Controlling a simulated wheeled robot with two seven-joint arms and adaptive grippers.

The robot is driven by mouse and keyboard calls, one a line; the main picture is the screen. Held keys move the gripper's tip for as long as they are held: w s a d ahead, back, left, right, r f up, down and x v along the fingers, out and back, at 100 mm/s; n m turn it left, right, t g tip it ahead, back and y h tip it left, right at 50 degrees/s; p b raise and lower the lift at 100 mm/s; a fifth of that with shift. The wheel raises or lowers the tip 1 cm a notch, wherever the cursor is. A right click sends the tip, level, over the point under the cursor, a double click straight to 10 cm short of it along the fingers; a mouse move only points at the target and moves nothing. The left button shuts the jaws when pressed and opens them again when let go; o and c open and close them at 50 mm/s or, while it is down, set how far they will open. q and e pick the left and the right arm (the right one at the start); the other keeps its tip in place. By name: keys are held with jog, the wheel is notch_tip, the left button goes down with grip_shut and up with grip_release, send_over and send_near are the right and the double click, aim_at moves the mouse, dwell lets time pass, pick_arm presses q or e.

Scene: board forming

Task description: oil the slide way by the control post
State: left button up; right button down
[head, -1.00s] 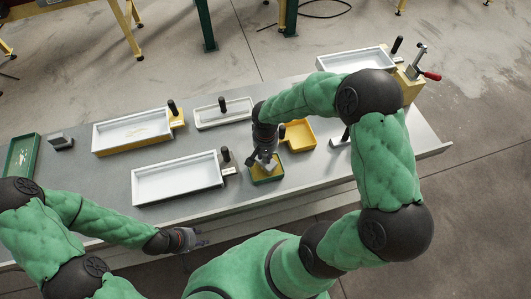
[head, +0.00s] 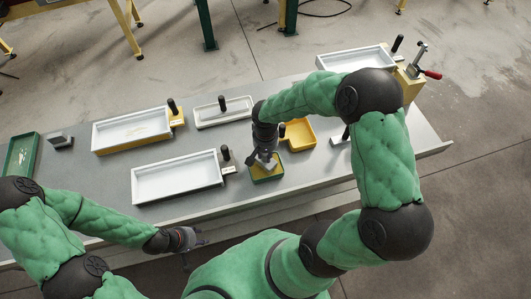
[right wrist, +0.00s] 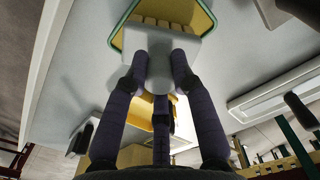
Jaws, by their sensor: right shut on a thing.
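My right gripper (head: 264,163) is shut on a pale grey-white block (right wrist: 158,62), its fingers around the block in the right wrist view. The block is at a small green-rimmed yellow tray (head: 267,178), which also shows in the right wrist view (right wrist: 205,22); I cannot tell whether they touch. Long white trays with upright black posts lie on the bench: one front middle (head: 178,181), one back left (head: 130,129), one back middle (head: 224,111), one back right (head: 355,61). I cannot tell which is the slide way. My left gripper (head: 196,248) looks open and empty by the front edge.
A yellow tray (head: 299,130) stands right behind the green-rimmed one. A yellow block with a red-handled lever clamp (head: 417,68) is at the back right. A green tray (head: 21,155) and a small grey bracket (head: 59,141) are at the left. The grey bench (head: 90,185) is bare between trays.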

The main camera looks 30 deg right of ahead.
jog(key=shift+s+f+b, duration=0.1)
jog(key=shift+f+b, duration=0.3)
jog(key=shift+b, duration=0.1)
dwell(1.8)
jog(key=shift+r, duration=0.1)
jog(key=shift+r+p, duration=2.2)
jog(key=shift+r, duration=1.3)
